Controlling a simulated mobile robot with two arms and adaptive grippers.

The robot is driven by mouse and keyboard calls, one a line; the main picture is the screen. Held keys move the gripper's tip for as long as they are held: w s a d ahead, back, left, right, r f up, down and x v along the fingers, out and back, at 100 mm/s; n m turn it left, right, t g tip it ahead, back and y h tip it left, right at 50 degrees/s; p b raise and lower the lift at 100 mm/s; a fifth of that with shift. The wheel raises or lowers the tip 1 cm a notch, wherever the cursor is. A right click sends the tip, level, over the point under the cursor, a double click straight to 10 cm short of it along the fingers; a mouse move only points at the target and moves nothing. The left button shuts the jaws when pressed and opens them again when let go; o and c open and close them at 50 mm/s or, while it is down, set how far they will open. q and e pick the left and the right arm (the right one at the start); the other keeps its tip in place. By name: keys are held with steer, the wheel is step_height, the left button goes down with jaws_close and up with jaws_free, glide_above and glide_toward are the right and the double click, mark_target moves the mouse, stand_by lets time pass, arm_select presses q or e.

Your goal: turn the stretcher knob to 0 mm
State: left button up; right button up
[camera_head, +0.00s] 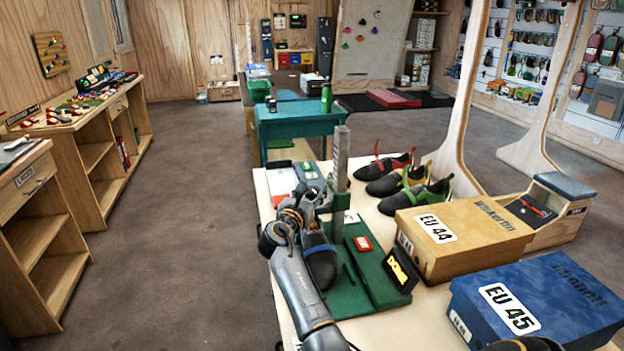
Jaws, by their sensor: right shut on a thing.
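The shoe stretcher has a green base (376,283) and a tall grey upright (340,163) on the light worktable. A dark climbing shoe (320,264) sits on it, partly covered by my arm. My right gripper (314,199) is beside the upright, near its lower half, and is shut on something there. The knob is hidden by the fingers, so its setting cannot be read. A small black display (400,271) with yellow characters stands tilted at the base's right; I cannot read it surely. My left gripper is not in view.
Right of the stretcher are several climbing shoes (398,181), a tan EU 44 box (465,238) and a blue EU 45 box (540,305). A red item (362,243) lies on the green base. A teal table (300,122) stands behind. The floor (180,210) at left is clear.

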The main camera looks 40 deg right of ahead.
steer(key=n+t+y+p, duration=0.1)
steer(key=n+t+p, duration=0.1)
steer(key=p, duration=0.1)
steer(key=n+t+y+p, duration=0.2)
steer(key=p, duration=0.2)
steer(key=shift+s+d+r+t, duration=0.1)
steer(key=shift+r+t, duration=0.1)
steer(key=shift+t, duration=0.2)
steer(key=shift+f+n+t+y, duration=0.1)
steer(key=shift+n+t+y, duration=0.3)
steer(key=shift+y, duration=0.3)
steer(key=shift+f+n+t+y+p, duration=0.2)
steer(key=shift+n+t+y+p, duration=0.45)
steer(key=shift+n+t+y, duration=0.7)
steer(key=shift+y, duration=0.55)
steer(key=o, duration=0.9)
steer(key=shift+c, duration=0.2)
steer(key=v, duration=1.2)
steer(key=shift+r, duration=0.15)
